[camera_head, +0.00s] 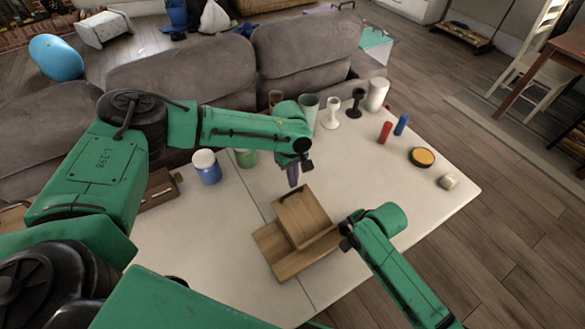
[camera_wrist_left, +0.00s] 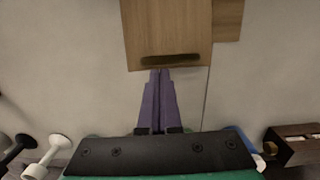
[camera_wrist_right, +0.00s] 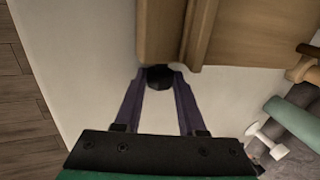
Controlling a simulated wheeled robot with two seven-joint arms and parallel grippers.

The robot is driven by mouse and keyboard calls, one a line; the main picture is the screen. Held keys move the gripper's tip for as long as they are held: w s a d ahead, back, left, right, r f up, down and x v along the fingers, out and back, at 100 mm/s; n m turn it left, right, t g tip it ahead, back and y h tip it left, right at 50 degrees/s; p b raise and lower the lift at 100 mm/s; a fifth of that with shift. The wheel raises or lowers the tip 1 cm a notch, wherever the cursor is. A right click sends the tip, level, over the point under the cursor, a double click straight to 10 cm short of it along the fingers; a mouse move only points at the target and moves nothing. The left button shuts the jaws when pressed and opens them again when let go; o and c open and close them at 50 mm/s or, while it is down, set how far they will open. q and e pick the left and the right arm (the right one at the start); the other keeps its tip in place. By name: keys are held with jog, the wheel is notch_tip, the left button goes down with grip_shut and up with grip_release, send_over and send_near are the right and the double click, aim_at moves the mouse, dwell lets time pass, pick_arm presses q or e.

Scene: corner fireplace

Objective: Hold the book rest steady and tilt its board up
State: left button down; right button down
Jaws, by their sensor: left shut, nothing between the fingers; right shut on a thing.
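The wooden book rest stands on the white table, with its base (camera_head: 276,255) nearer to me and its board (camera_head: 303,214) above it; the board's exact tilt is hard to judge. My left gripper (camera_head: 292,180) is shut and empty at the board's far edge. In the left wrist view its purple fingertips (camera_wrist_left: 161,71) are by the board edge (camera_wrist_left: 170,30), close to a dark slot (camera_wrist_left: 170,60); contact is unclear. My right gripper (camera_wrist_right: 159,78) is shut on a black knob (camera_wrist_right: 159,82) at the book rest's side (camera_wrist_right: 160,35). In the head view my right wrist hides the knob.
Cups, a white goblet (camera_head: 331,112), a black goblet (camera_head: 356,103) and a white cylinder (camera_head: 377,95) stand along the table's far side. A blue-and-white jar (camera_head: 207,167) is left. A yellow-topped disc (camera_head: 422,157) lies right.

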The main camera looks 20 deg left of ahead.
pick_arm(q)
jog(key=shift+s+d+f, duration=0.1)
jog(key=shift+f, duration=1)
jog(key=shift+s, duration=0.1)
jog(key=shift+s+d+r+y, duration=0.25)
jog(key=shift+s+d+y, duration=0.05)
jog(key=shift+s+d, duration=0.05)
jog(key=shift+t+y, duration=0.8)
jog(key=shift+t, duration=0.1)
jog(key=r, duration=0.1)
jog(key=d+r, duration=0.1)
jog(key=s+r, duration=0.1)
jog(key=shift+s+d+r, duration=0.1)
jog(key=shift+d+r, duration=0.15)
jog(key=shift+d, duration=0.15)
jog(key=s+d+r, duration=0.4)
jog(key=d+r, duration=0.1)
jog(key=d, duration=0.1)
jog(key=shift+s, duration=0.35)
